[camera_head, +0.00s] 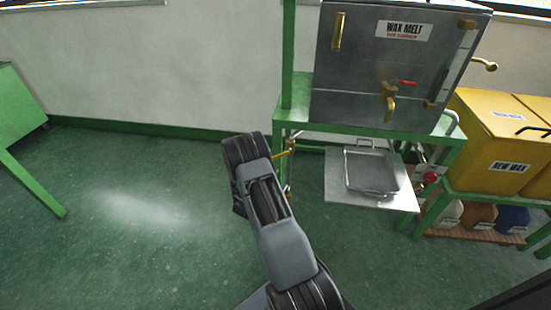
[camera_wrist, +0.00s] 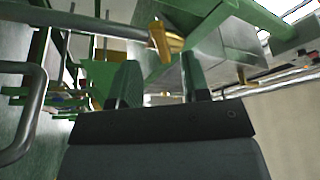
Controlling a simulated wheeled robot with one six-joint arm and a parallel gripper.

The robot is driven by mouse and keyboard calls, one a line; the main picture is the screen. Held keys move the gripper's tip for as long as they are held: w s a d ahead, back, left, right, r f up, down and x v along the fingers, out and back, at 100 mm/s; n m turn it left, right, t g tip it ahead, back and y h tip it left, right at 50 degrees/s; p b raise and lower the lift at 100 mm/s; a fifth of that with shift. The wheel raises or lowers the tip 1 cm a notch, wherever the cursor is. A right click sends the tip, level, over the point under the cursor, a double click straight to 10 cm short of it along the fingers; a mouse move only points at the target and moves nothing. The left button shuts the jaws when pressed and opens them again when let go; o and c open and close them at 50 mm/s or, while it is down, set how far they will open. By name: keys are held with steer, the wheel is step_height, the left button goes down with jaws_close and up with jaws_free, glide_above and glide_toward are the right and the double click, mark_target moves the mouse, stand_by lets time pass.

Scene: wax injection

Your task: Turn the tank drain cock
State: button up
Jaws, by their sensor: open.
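The steel tank (camera_head: 350,75) labelled "WAX MELT" stands on a green frame. A small brass fitting (camera_head: 286,150), apparently the drain cock, shows below the tank's left edge, just beyond my arm. In the wrist view, a brass lever (camera_wrist: 160,42) hangs near the fingertips, roughly in line with the gap. My gripper (camera_wrist: 158,75) is open, one finger on each side of this gap, and I see nothing gripped. Whether a finger touches the lever, I cannot tell. The head view shows my arm, but its fingers are hidden.
A brass tap (camera_head: 389,100) with a red handle is on the tank's front. A metal tray (camera_head: 371,188) sits on a shelf below. Yellow bins (camera_head: 497,140) stand at right. A bent grey tube (camera_wrist: 32,115) is close at the wrist view's left. Floor at left is clear.

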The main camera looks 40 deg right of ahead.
steer(key=p+v, duration=0.1)
steer(key=v, duration=0.6)
steer(key=shift+a, duration=0.15)
stand_by(0.3)
steer(key=s+a+r+m+g+y+p, duration=0.15)
steer(key=s+r+m+g+p, duration=0.3)
steer(key=r+m, duration=0.45)
steer(key=s+r+m+g+y+p, duration=0.3)
steer(key=r+m+p, duration=0.4)
steer(key=r, duration=0.4)
steer(key=s+a+r+m+g+y+p, duration=0.1)
steer(key=s+r+m+g+y+p, duration=0.2)
steer(key=r+m, duration=0.65)
steer(key=s+a+r+m+t+y+p, duration=0.3)
steer(key=a+r+m+y+p, duration=0.3)
steer(key=a+r+m+p, duration=0.2)
steer(key=s+a+r+m+t+y+p, duration=0.3)
steer(key=a+r+m+y+p, duration=0.2)
steer(key=r+m, duration=0.8)
steer(key=a+r+p, duration=0.2)
steer(key=a+p, duration=0.1)
steer(key=a, duration=0.1)
steer(key=shift+a+y, duration=0.35)
steer(key=shift+d+t, duration=0.1)
steer(key=shift+t, duration=0.15)
